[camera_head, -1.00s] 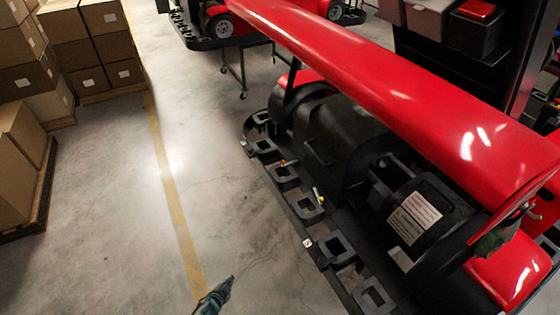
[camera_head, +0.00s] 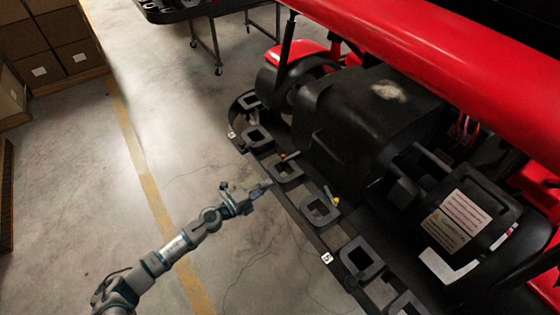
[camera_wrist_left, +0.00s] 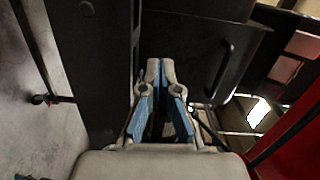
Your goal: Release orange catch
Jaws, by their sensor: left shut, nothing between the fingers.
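The orange catch (camera_head: 284,156) is a small orange-red handle on the black bumper rail (camera_head: 297,205) of the red kart. A yellow catch (camera_head: 336,200) sits further along the same rail. My left gripper (camera_head: 267,184) is just to the left of the rail, below and left of the orange catch in the picture, apart from it. In the wrist view its fingers (camera_wrist_left: 160,66) are shut together with nothing between them. I cannot make out the orange catch in the wrist view. My right gripper is not in view.
The red kart body (camera_head: 430,70) and a black housing (camera_head: 365,110) rise beyond the rail. Cardboard boxes (camera_head: 50,50) stand at the upper left. Another stand on wheeled legs (camera_head: 215,45) is at the back. The concrete floor to the left is free.

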